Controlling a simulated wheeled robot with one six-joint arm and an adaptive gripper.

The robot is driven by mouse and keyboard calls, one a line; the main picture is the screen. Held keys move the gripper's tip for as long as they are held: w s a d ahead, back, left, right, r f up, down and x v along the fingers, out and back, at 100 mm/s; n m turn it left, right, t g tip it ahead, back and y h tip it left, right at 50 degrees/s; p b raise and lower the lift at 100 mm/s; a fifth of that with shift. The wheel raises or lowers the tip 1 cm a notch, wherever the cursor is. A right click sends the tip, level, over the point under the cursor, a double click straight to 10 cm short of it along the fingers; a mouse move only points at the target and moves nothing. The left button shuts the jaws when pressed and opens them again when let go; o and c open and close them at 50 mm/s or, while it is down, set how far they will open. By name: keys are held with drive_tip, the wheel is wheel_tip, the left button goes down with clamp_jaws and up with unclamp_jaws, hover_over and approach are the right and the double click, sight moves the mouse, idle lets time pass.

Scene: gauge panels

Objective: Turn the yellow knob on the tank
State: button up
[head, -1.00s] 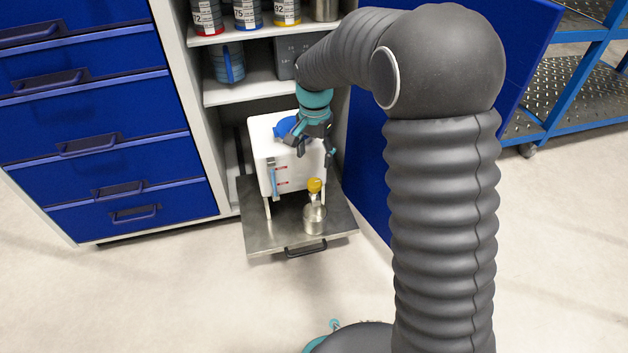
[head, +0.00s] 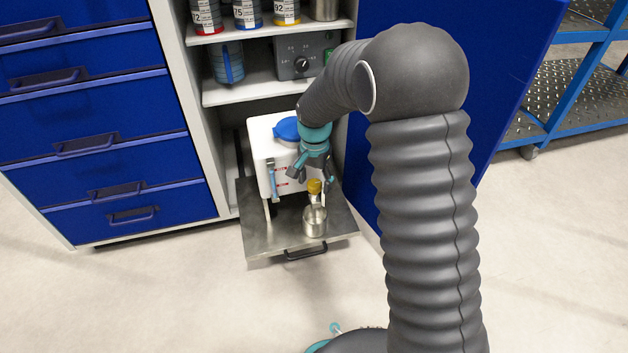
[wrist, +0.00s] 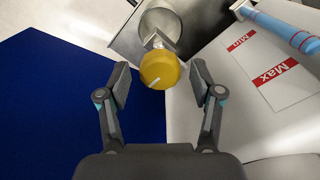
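The yellow knob (head: 314,186) sits on the front of the white tank (head: 262,150), above a metal cup (head: 314,221). My gripper (head: 311,179) is just above the knob in the head view, pointing down. In the wrist view my gripper (wrist: 160,85) is open, with a gap on both sides of the knob. The cup (wrist: 160,24) shows beyond the knob.
The tank stands on a pulled-out metal shelf (head: 262,232) in the cabinet. A sight tube (wrist: 280,27) with Min and Max labels is on the tank front. A blue door (head: 375,150) stands close on the right. A blue lid (head: 286,129) tops the tank.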

drive_tip(key=c, duration=0.9)
drive_tip(key=shift+n, duration=0.3)
drive_tip(key=n+p, duration=0.1)
drive_tip(key=n, duration=0.1)
drive_tip(key=shift+r+n, duration=0.1)
drive_tip(key=shift+n, duration=0.2)
drive_tip(key=shift+n+p, duration=0.65)
drive_tip(key=shift+n, duration=1.25)
drive_tip(key=o, duration=1.1)
drive_tip(key=shift+o, duration=0.2)
